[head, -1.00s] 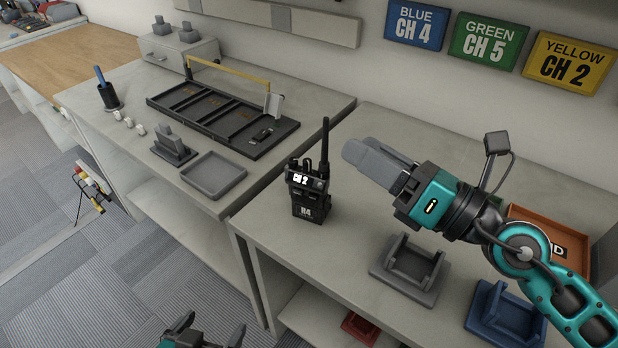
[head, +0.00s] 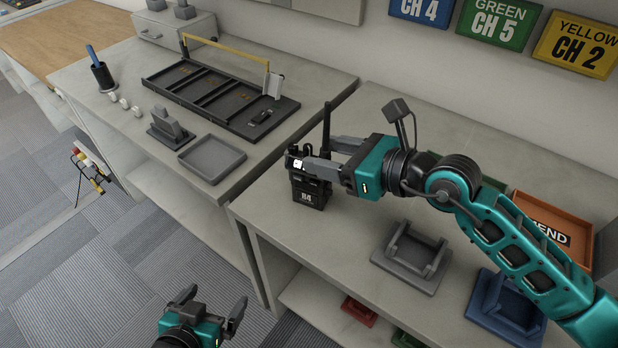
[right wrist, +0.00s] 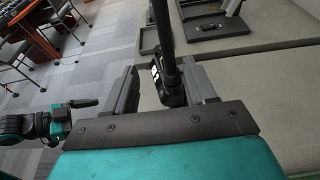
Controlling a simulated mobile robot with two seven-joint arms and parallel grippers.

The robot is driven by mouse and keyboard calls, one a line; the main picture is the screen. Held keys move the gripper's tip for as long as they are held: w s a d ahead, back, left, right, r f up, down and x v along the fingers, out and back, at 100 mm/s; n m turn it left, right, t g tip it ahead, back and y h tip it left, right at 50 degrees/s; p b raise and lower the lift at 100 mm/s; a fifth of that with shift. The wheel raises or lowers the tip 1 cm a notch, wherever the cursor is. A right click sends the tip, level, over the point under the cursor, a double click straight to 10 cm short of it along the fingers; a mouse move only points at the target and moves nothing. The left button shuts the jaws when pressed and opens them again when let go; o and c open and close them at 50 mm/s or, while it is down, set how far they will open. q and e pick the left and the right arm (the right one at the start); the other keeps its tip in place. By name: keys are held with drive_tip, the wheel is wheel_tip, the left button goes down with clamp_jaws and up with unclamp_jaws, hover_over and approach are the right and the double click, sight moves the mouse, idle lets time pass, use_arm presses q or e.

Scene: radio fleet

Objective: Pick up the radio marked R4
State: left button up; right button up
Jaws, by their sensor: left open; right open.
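The black radio marked R4 (head: 310,190) stands upright on the near table, its antenna pointing up and a small lit display on its upper part. My right gripper (head: 318,156) is open at the upper part of the radio, with one finger in front of the display area. In the right wrist view the radio (right wrist: 172,90) and its antenna show between the two open fingers (right wrist: 165,88); I cannot tell whether a finger touches it. My left gripper (head: 212,302) is open and empty, low over the floor in front of the tables.
A grey cradle (head: 412,256) and a blue cradle (head: 505,306) stand on the near table, with an orange tray (head: 545,222) behind. The far table holds a black divided tray (head: 215,100), a grey tray (head: 212,158) and a grey stand (head: 170,128).

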sight(310, 150)
drive_tip(key=x, duration=0.5)
clamp_jaws()
idle(0.5)
drive_tip(key=shift+r, duration=0.1)
